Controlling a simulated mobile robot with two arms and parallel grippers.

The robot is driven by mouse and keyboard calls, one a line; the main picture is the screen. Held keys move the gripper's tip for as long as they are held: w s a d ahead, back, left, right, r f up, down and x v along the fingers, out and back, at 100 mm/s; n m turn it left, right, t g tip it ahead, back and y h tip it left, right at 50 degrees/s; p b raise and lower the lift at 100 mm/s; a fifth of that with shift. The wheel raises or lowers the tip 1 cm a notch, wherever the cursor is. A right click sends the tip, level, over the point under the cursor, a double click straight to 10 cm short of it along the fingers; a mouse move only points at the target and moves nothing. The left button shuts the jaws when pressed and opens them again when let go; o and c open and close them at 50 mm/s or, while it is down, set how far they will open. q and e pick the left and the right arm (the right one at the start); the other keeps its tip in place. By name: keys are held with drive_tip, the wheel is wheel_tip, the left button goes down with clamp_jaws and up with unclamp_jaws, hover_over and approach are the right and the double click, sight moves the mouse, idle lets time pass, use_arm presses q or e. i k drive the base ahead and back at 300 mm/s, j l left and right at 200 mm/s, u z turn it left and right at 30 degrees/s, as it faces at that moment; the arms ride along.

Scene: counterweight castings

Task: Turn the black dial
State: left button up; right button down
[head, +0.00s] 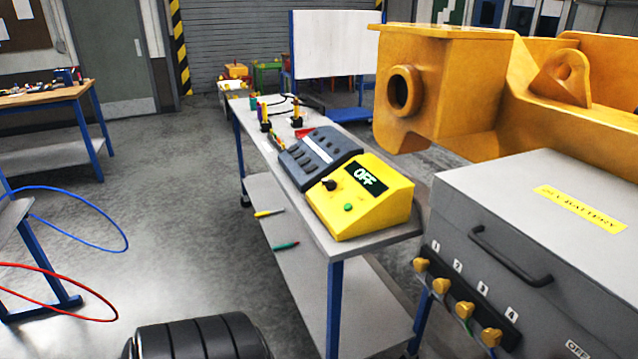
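The black dial (329,184) is a small round knob on the sloped front of a yellow control box (376,215). The box stands on the near end of a narrow grey workbench. Neither of my grippers shows in the head view, so nothing touches the dial.
A grey battery case (530,215) with yellow knobs stands close on the right, below a large yellow casting (440,85). A dark grey keyed device (320,158) sits behind the control box. Open floor (165,210) lies left of the bench.

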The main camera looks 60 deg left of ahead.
sight(330, 185)
drive_tip(key=u, duration=1.7)
